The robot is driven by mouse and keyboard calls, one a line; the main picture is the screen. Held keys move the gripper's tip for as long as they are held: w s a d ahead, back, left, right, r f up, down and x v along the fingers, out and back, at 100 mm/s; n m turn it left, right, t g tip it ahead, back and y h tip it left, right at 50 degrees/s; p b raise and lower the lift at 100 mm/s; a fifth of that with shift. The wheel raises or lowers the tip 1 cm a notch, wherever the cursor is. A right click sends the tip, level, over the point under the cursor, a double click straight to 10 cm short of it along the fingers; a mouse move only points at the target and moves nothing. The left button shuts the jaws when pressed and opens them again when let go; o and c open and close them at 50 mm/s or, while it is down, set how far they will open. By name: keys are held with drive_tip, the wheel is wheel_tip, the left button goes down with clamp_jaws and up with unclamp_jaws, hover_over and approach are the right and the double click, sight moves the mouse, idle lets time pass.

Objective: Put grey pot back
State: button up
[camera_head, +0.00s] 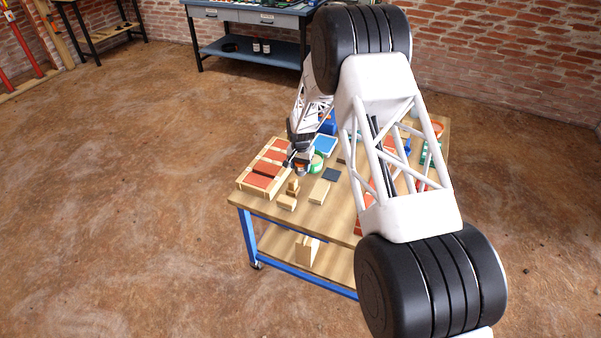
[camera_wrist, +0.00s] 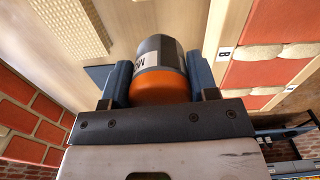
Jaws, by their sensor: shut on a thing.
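The grey pot (camera_wrist: 158,48) has a dark grey body, a pale label and an orange end toward the wrist. It sits between the two blue fingers of my gripper (camera_wrist: 160,80) in the wrist view, and the fingers are shut on it. In the head view my gripper (camera_head: 299,163) is over the left part of the table, beside a red brick panel. The pot is small there and partly hidden by the gripper. I cannot tell whether its base touches the table.
The wooden table (camera_head: 315,213) has a red brick panel (camera_head: 265,168) at its left edge. A green pot (camera_head: 317,162), wooden blocks (camera_head: 287,202), a beige block (camera_head: 320,191) and a dark square (camera_head: 332,174) are close by. My arm hides much of the table's right side.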

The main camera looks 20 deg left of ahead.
sight(300, 172)
drive_tip(key=shift+f, duration=1.8)
drive_tip(key=shift+f, duration=0.15)
drive_tip(key=o, duration=0.9)
drive_tip(key=shift+o, duration=0.2)
drive_tip(key=shift+r, duration=6.15)
